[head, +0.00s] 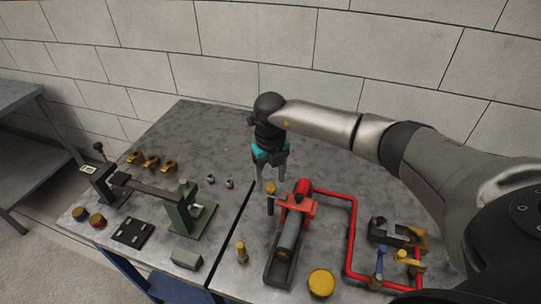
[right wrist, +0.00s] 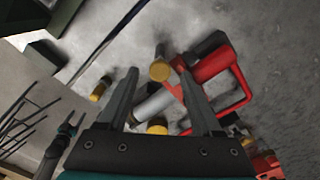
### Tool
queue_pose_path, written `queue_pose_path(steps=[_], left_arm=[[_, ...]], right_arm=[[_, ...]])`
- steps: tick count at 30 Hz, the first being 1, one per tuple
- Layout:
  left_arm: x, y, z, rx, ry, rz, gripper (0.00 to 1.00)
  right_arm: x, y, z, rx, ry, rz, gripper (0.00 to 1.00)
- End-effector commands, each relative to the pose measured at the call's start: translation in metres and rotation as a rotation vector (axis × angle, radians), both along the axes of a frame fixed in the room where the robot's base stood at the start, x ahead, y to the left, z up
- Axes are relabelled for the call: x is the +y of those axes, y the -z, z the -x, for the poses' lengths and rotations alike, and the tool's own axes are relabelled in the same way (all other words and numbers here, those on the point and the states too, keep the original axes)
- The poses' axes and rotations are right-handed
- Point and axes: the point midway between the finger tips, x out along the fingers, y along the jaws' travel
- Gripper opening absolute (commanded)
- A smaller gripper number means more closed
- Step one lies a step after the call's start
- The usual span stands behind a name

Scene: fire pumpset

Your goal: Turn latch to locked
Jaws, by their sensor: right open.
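A red clamp-like fitting (head: 297,201) sits over a grey cylinder (head: 288,236) in a dark cradle. At its left stands a dark stem with a yellow cap (head: 270,187), which looks like the latch handle; no lock marking is readable. My right gripper (head: 269,180) points down just above this cap, open and empty. In the right wrist view the yellow cap (right wrist: 160,70) shows between the spread fingertips (right wrist: 158,75); contact cannot be told.
A red pipe (head: 352,235) runs right of the fitting. Yellow and blue valve parts (head: 380,262) stand beyond it. A green stand (head: 190,210) with a dark lever bar is at left. A yellow-topped pin (head: 241,252) and yellow disc (head: 321,283) are in front.

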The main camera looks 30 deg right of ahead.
Motion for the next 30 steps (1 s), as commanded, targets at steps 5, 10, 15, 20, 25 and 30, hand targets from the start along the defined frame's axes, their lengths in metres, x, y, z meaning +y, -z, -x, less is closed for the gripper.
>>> queue_pose_path(steps=[5, 10, 15, 20, 25, 30], left_arm=[[0.0, 0.001, 0.0, 0.0, 0.0, 0.0, 0.66], [0.0, 0.004, 0.0, 0.0, 0.0, 0.0, 0.66], [0.0, 0.006, 0.0, 0.0, 0.0, 0.0, 0.66], [0.0, 0.007, 0.0, 0.0, 0.0, 0.0, 0.66], [0.0, 0.007, 0.0, 0.0, 0.0, 0.0, 0.66], [0.0, 0.007, 0.0, 0.0, 0.0, 0.0, 0.66]], right_arm=[[-0.001, -0.041, -0.001, -0.006, -0.001, 0.002, 0.67], [0.0, -0.083, -0.001, -0.007, 0.0, 0.001, 0.67], [0.0, -0.115, -0.001, -0.005, 0.001, 0.0, 0.67], [0.0, -0.132, 0.0, -0.003, 0.001, 0.0, 0.67], [0.0, -0.137, 0.0, -0.001, 0.001, 0.0, 0.67], [0.0, -0.137, 0.0, -0.001, 0.001, 0.0, 0.67]])
